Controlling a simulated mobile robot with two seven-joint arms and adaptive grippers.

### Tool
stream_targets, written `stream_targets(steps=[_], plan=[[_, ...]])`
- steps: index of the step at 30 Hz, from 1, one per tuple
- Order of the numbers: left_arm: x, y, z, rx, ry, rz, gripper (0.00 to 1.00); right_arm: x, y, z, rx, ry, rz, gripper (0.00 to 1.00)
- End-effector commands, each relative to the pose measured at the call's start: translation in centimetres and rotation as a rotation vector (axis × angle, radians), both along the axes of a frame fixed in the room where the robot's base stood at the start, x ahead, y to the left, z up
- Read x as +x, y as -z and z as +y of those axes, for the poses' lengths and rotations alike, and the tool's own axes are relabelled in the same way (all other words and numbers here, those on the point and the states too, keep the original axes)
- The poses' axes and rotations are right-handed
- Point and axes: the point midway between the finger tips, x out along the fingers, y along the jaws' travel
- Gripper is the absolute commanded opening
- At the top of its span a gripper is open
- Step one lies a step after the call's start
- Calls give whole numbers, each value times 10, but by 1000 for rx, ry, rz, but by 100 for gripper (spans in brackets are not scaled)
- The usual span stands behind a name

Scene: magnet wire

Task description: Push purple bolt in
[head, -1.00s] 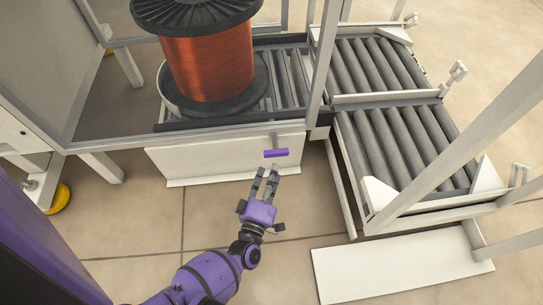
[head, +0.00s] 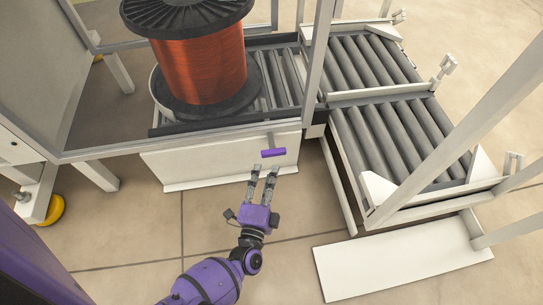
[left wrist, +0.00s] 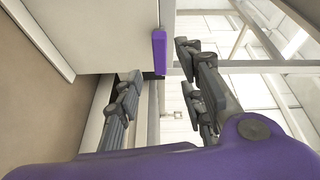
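The purple bolt (head: 273,153) is a short bar on a grey stem that sticks out from the white panel below the spool frame. In the left wrist view the bolt (left wrist: 159,52) shows upright between the two fingers, farther out than the fingertips. My left gripper (head: 263,172) is just in front of and below the bolt in the head view, its fingers pointing toward it. Its fingers are apart with nothing between them, and it appears not to touch the bolt. The left gripper also shows in the left wrist view (left wrist: 158,62). My right gripper is not in view.
A large spool of copper wire (head: 200,65) stands inside a grey metal frame behind the bolt. Roller conveyors (head: 395,140) with white guards are on the right. A white plate (head: 400,260) lies at the lower right. Tiled floor in front of the panel is clear.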

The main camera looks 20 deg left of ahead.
Motion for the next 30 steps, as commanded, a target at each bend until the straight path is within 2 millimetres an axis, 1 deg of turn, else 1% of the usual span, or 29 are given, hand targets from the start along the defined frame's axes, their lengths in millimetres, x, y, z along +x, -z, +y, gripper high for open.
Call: stream_targets(steps=[1, 3, 6, 10, 16, 21, 25, 30], plan=[[0, 0, 0, 60, -1, 12, 36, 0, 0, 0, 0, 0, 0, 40], [0, 0, 0, 127, -1, 25, 36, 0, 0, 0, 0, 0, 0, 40], [3, 0, 1, 174, 0, 33, 36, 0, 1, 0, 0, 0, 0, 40], [16, 1, 3, 182, 0, 34, 36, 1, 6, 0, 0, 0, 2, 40], [49, 0, 10, 181, -1, 32, 36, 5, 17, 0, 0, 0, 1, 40], [69, 0, 14, 181, 1, 34, 36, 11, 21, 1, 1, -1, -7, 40], [76, 0, 16, 179, -1, 35, 36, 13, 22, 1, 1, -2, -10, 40], [77, 0, 16, 178, -1, 36, 36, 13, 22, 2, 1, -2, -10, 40]])
